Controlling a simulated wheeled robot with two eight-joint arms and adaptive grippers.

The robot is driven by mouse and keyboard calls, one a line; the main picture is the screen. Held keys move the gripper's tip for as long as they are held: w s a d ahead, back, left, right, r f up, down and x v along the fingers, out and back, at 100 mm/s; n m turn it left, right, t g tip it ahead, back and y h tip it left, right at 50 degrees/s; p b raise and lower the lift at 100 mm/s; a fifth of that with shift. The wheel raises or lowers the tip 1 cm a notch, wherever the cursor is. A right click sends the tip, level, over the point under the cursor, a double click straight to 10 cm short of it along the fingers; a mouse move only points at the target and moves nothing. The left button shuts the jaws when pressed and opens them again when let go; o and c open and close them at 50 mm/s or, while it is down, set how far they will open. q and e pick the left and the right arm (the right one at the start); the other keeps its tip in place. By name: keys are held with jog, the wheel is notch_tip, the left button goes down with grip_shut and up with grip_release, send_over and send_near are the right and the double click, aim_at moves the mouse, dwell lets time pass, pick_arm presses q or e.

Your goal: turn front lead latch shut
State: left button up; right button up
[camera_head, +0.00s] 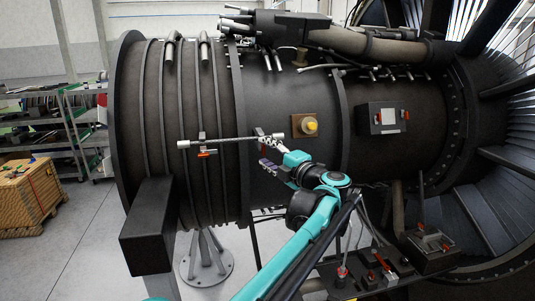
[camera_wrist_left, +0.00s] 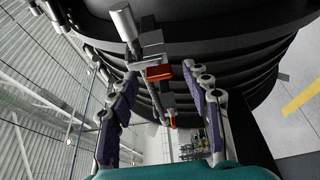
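A silver lead rod (camera_head: 232,140) lies across the dark engine casing. It has a red-orange latch (camera_head: 207,153) near its left end and another red latch (camera_head: 264,152) near its right end, partly behind my left gripper (camera_head: 268,151). In the left wrist view, the nearer red latch (camera_wrist_left: 158,72) sits by a grey block between the spread fingers of my left gripper (camera_wrist_left: 162,76), with a gap on each side. The gripper is open and empty. A smaller red piece (camera_wrist_left: 172,122) shows farther along the rod. My right gripper is not in view.
A yellow-knobbed block (camera_head: 308,126) and a grey box (camera_head: 382,118) are mounted on the casing right of my gripper. A dark support block (camera_head: 149,225) stands at lower left. A cart with red-handled parts (camera_head: 372,277) is below right. Open floor lies left.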

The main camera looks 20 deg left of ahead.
pick_arm(q)
jog(key=v, duration=1.2)
